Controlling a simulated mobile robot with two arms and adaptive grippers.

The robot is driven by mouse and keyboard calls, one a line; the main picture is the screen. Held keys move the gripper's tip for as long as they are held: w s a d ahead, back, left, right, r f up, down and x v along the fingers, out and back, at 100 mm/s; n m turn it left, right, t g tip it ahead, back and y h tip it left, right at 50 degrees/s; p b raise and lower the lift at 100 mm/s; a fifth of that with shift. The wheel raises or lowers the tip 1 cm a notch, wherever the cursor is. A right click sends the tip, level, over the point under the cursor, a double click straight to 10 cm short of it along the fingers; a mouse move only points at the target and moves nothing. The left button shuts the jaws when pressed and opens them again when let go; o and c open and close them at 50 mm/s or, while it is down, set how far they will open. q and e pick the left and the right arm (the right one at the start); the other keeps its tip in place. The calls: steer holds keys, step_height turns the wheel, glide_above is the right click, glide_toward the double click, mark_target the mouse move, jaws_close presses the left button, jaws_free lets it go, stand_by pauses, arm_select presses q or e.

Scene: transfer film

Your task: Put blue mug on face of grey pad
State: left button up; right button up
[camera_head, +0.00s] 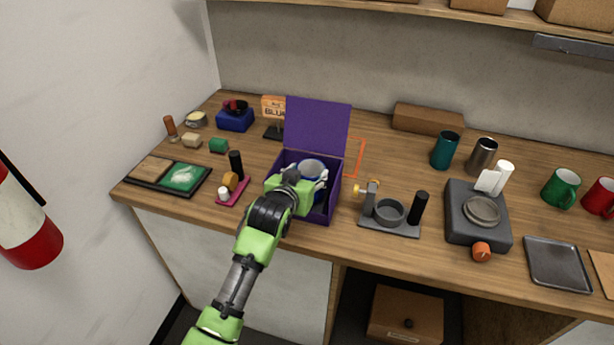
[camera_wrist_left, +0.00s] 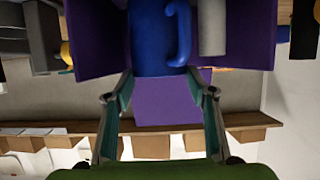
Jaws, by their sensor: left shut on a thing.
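The blue mug (camera_head: 312,167), with a pale inside, is in the open purple box (camera_head: 325,212) near the middle of the counter. My left gripper (camera_head: 305,190) reaches into the box from the front and is shut on the mug; its fingers hide part of the mug. In the left wrist view the blue mug (camera_wrist_left: 150,40) shows with its handle to the right, beyond the two fingertips of my left gripper (camera_wrist_left: 158,92). My right gripper is out of view.
The purple box's raised lid (camera_head: 318,125) stands behind the mug. Right of the box are a grey holder (camera_head: 390,230) and a dark grey scale-like block (camera_head: 478,225). A green mug (camera_head: 562,188) and a red mug (camera_head: 600,198) stand behind the pad. A shelf overhangs the back.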

arm_select(q)
steer(key=shift+f, duration=0.65)
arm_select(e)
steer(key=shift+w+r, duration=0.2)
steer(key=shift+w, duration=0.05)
arm_select(q)
steer(key=o, duration=1.8)
steer(key=shift+f, duration=0.1)
steer(key=shift+o, duration=0.2)
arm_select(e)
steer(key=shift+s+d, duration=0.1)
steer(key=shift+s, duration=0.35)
arm_select(q)
steer(key=shift+s, duration=0.1)
steer(key=b+v, duration=0.1)
steer(key=v, duration=1.1)
steer(key=shift+b, duration=0.3)
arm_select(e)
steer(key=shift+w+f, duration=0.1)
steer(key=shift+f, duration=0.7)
